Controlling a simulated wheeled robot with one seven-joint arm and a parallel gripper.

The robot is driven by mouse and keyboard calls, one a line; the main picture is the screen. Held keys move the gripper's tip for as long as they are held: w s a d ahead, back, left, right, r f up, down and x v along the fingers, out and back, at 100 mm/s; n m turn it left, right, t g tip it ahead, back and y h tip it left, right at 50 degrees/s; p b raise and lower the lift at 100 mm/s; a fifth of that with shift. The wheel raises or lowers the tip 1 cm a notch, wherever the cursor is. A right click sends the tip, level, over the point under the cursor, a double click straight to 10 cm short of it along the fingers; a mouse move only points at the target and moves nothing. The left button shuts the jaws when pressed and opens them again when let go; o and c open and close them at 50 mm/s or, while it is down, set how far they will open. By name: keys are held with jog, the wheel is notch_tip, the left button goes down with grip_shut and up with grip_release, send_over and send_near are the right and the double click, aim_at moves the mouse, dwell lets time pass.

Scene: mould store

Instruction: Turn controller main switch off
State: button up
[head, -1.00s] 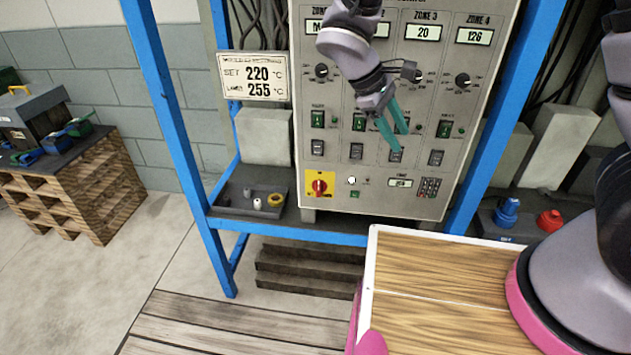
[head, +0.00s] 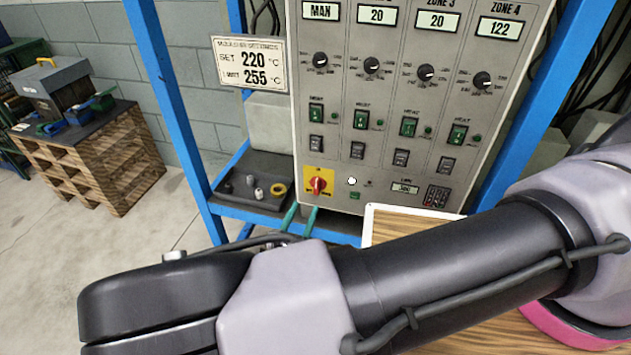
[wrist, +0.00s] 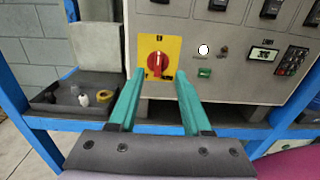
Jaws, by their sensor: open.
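The controller (head: 380,135) is a grey panel with displays, knobs and green switches in a blue frame. Its main switch is a red rotary knob (head: 317,184) on a yellow plate at the panel's lower left. In the wrist view the red knob (wrist: 157,64) has its light handle mark pointing up, on the yellow plate (wrist: 174,45). My gripper (wrist: 159,75) has two teal fingers, open and empty, one on each lower side of the knob in the picture; whether they touch is unclear. In the head view the fingers (head: 300,220) show just below the switch, partly behind my arm.
A dark tray (head: 235,190) with small parts and a yellow ring lies left of the panel. A blue frame post (head: 165,90) stands further left. A sign (head: 249,63) reads SET 220, LIMIT 255. A wood-topped surface (head: 395,228) lies below the panel.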

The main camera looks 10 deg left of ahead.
aim_at(315, 182)
jog(key=w, duration=1)
jog(key=shift+w+d+f, duration=0.1)
jog(key=shift+w+d, duration=0.2)
jog(key=shift+w, duration=0.05)
